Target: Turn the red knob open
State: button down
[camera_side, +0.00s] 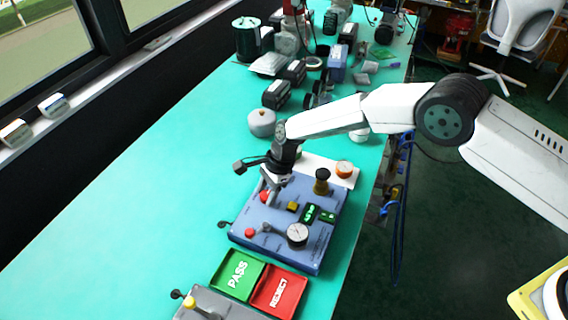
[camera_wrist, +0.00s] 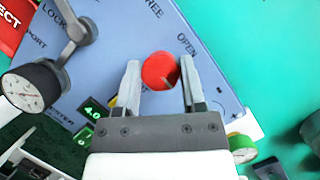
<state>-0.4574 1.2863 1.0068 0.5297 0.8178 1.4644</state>
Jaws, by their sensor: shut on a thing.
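The red knob (camera_wrist: 160,71) is on the blue valve panel (camera_wrist: 118,45), near the printed word OPEN. In the wrist view it sits between the two fingers of my gripper (camera_wrist: 160,85), which are shut on it. In the side view my gripper (camera_side: 273,182) reaches down to the far left part of the blue panel (camera_side: 290,250), and the red knob (camera_side: 265,196) shows partly beside the fingers. The knob's lower part and base are hidden.
A dial gauge (camera_side: 297,235), a second red knob (camera_side: 249,233), a black knob (camera_side: 322,182) and green displays (camera_side: 310,212) share the panel. A green PASS tray (camera_side: 238,275) and red REJECT tray (camera_side: 279,292) lie in front.

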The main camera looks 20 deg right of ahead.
jog(key=shift+n, duration=0.4)
jog(key=n+g, duration=0.1)
jog(key=n, duration=0.2)
jog(key=shift+g+h, duration=0.3)
jog(key=shift+n+g+h, duration=0.5)
jog(key=shift+n+g, duration=0.1)
jog(key=shift+n, duration=2)
jog(key=shift+c, duration=0.9)
grip_release()
jog(key=shift+r, duration=0.15)
jog(key=v, duration=0.7)
jog(key=shift+r, duration=0.3)
